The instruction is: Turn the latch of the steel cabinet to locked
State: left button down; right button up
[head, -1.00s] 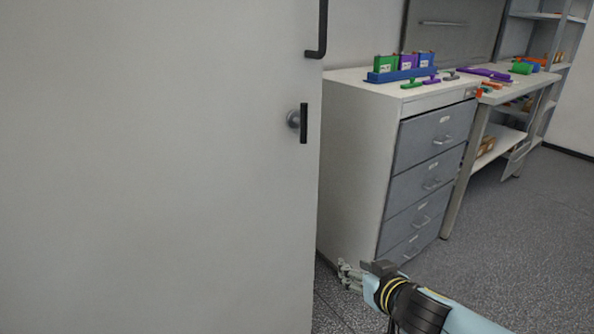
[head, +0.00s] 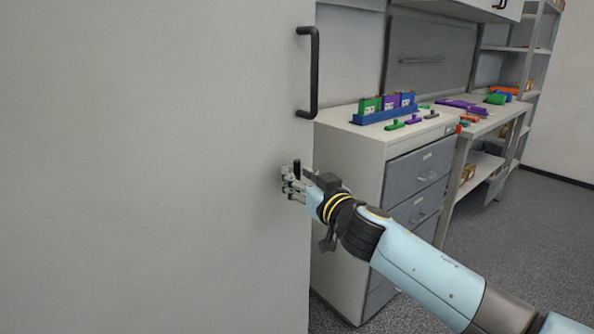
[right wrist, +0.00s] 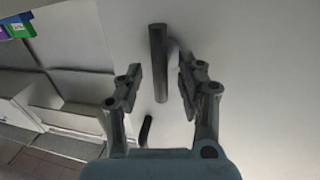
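The steel cabinet (head: 150,170) fills the left of the head view with a plain grey door. Its latch (head: 296,168) is a short dark bar near the door's right edge, upright and mostly hidden by my right gripper (head: 297,184). In the right wrist view the latch bar (right wrist: 158,60) stands between the two fingers of my right gripper (right wrist: 158,82). The fingers are apart, with visible gaps beside the bar, so the gripper is open around the latch and not clamped on it. My left gripper is not in view.
A black pull handle (head: 314,72) sticks out above the latch. A drawer cabinet (head: 350,165) stands just right of the door, close to my right forearm, with a blue rack (head: 385,114) on top. A workbench (head: 500,118) stands farther right. The floor (head: 500,240) at right is clear.

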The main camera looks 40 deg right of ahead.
jog(key=shift+w, duration=0.65)
grip_shut()
